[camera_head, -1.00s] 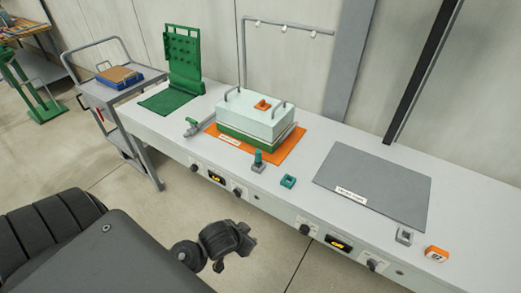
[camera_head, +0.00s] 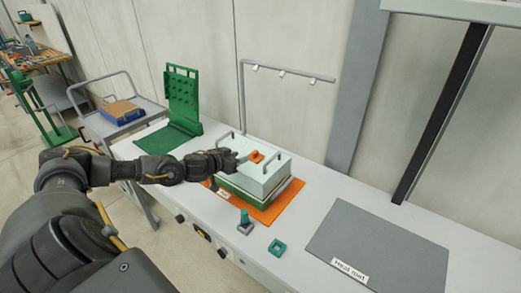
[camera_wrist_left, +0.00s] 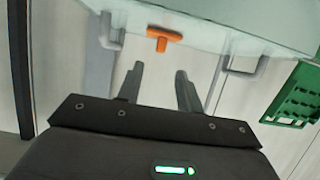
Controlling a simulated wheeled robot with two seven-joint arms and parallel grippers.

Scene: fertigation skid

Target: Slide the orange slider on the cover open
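The orange slider (camera_head: 256,156) sits on top of the pale cover (camera_head: 268,182), between two grey handles. In the left wrist view the orange slider (camera_wrist_left: 163,38) is a T-shaped piece on the cover (camera_wrist_left: 235,30), just beyond the fingertips. My left gripper (camera_head: 237,159) reaches in from the left over the cover, close to the slider. In the left wrist view its two fingers (camera_wrist_left: 160,70) are apart with nothing between them, and a gap shows between them and the slider. My right gripper is not in view.
The cover's box stands on an orange mat (camera_head: 264,214). A green pegboard stand (camera_head: 183,98) is behind left. A teal-topped piece (camera_head: 245,217) and a teal square (camera_head: 277,247) lie in front. A grey heat mat (camera_head: 380,245) is right. A hooked rail (camera_head: 285,72) rises behind.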

